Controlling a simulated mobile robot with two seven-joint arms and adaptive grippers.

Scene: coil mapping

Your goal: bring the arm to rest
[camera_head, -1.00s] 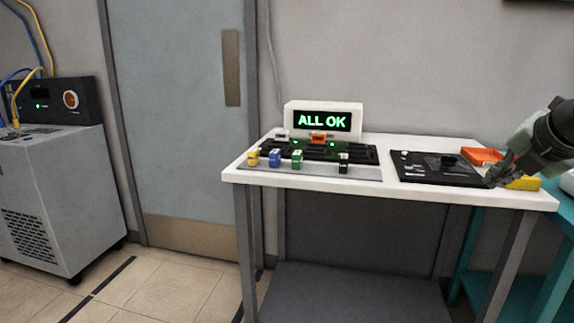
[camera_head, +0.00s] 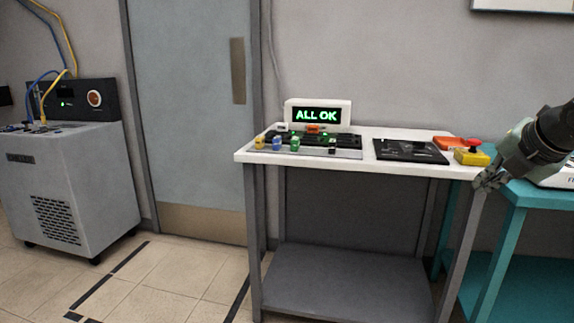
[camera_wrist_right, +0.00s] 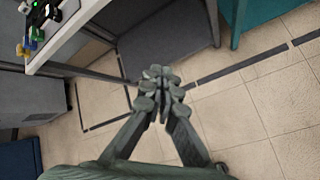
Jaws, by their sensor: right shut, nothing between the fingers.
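My right gripper (camera_head: 484,182) is at the right of the head view, by the right front corner of the white table (camera_head: 368,165). In the right wrist view my right gripper (camera_wrist_right: 158,85) has its fingers together with nothing between them, above the lower shelf and the tiled floor. It appears clear of the table top. My left gripper is in neither view.
On the table stand a display (camera_head: 318,114) reading "ALL OK", several small coloured blocks, a black tray (camera_head: 410,151) and a yellow box with a red button (camera_head: 472,157). A teal table (camera_head: 513,195) stands at the right. A grey cabinet (camera_head: 70,185) stands left of the door.

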